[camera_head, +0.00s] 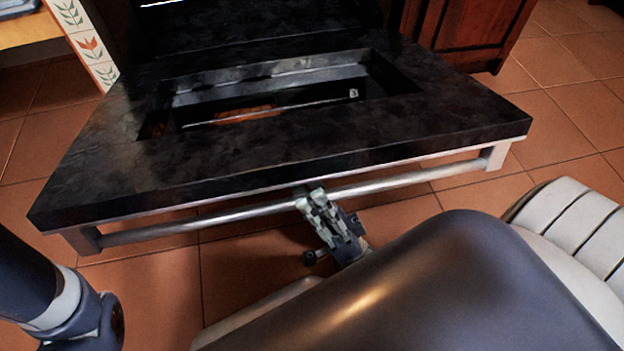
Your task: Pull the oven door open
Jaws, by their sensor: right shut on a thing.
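The oven door (330,140) is black with a sunken window and is swung down, its inner face turned upward and close to level. A long metal bar handle (240,214) runs along its near edge on two end brackets. My right gripper (312,201) is shut on the handle near its middle, and the bar passes under its fingers. My left arm shows at the lower left edge; its gripper is outside the picture.
The floor of terracotta tiles (420,212) is bare around the door. A dark wooden cabinet (470,30) stands behind at the upper right. A tiled counter edge (85,42) is at the upper left.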

